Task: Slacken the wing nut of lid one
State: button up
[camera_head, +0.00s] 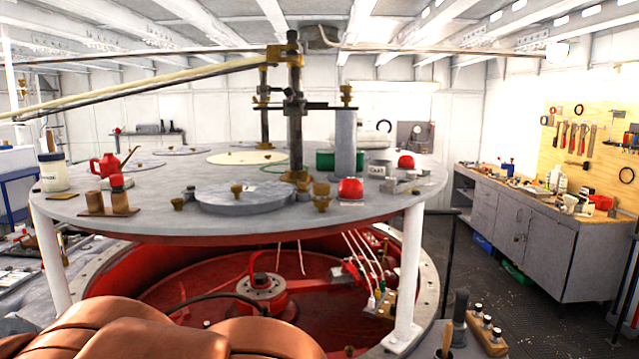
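A round grey lid (247,197) lies flat on the near part of the raised round table top. A small pale mark shows on it, too small to read, so I cannot tell for sure that it is lid one. A brass wing nut (236,190) stands on this lid, left of its middle. Other brass fittings stand beside the lid, one at its left (177,204) and a larger one at its right (321,196). Whether any nut is tight or loose cannot be seen. My gripper is not in view.
The round table top (400,190) stands on white legs above a red basin (140,285). A dark post (295,125) rises behind the lid. A red knob (350,188), a red oil can (106,165) and wooden blocks (108,208) stand nearby. A workbench (545,230) is at right.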

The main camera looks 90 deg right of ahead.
aim_at(301, 186)
jog(key=k, duration=0.35)
jog(key=z, duration=0.75)
